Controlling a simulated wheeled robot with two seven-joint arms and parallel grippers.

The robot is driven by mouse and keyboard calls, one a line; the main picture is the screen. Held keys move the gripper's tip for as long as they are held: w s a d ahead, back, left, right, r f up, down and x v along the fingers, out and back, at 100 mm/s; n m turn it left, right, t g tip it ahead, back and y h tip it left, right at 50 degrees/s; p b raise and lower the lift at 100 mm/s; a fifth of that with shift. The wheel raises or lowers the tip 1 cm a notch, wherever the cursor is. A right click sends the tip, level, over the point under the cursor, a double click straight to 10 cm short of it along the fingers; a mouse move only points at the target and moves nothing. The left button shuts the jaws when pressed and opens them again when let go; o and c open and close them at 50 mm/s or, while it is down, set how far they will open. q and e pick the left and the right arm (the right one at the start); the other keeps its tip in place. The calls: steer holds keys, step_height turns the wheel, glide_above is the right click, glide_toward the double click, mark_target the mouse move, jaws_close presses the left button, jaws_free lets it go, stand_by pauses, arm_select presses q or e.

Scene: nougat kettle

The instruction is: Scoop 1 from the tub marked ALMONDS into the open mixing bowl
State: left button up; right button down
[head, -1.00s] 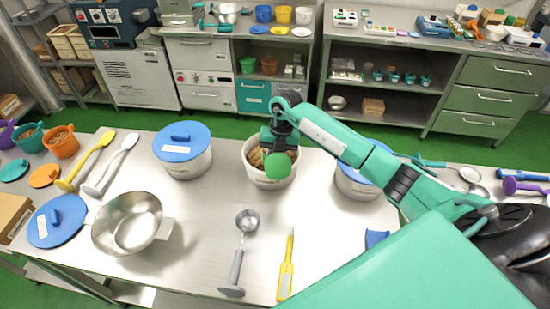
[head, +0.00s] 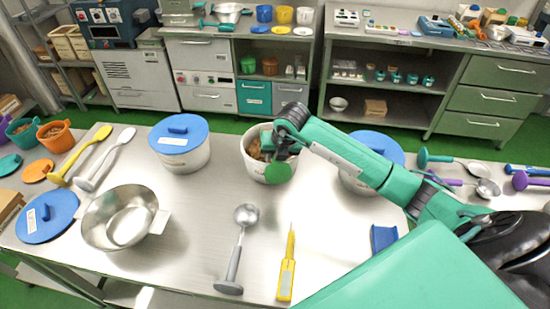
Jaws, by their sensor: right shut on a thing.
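An open white tub (head: 256,168) with brown contents stands at the back middle of the near table; I cannot read its marking. My right gripper (head: 278,150) is over the tub's right part, shut on a green scoop (head: 278,173). The scoop's rounded green part shows in front of the tub's near wall; the rest is hidden by the gripper and rim. I cannot tell whether it carries anything. The open metal mixing bowl (head: 118,220) stands at the left front and looks empty. My left gripper is not in view.
Blue-lidded tubs stand left (head: 182,155) and right (head: 350,180) of the open tub. A blue lid (head: 40,222) lies left of the bowl. A grey ladle (head: 236,258) and a yellow tool (head: 287,270) lie in front. The table between bowl and open tub is clear.

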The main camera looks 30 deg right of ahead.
steer(key=shift+s+a+f, duration=0.1)
steer(key=shift+s+f, duration=0.4)
steer(key=shift+f, duration=0.1)
steer(key=shift+r, duration=0.45)
steer(key=shift+r+t+p, duration=0.3)
steer(key=shift+r+p, duration=0.2)
steer(key=shift+r, duration=0.2)
steer(key=v, duration=0.3)
steer(key=shift+w+a+p, duration=0.2)
steer(key=shift+a+p, duration=0.05)
steer(key=shift+p, duration=0.15)
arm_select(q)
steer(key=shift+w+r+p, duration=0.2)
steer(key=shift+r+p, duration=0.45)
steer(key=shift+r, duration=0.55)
arm_select(e)
steer(key=shift+t+h, duration=0.3)
steer(key=shift+t, duration=0.1)
steer(key=shift+s+a+r, duration=0.1)
steer(key=shift+r, duration=1)
steer(key=shift+s+r, duration=0.1)
steer(key=shift+r, duration=1)
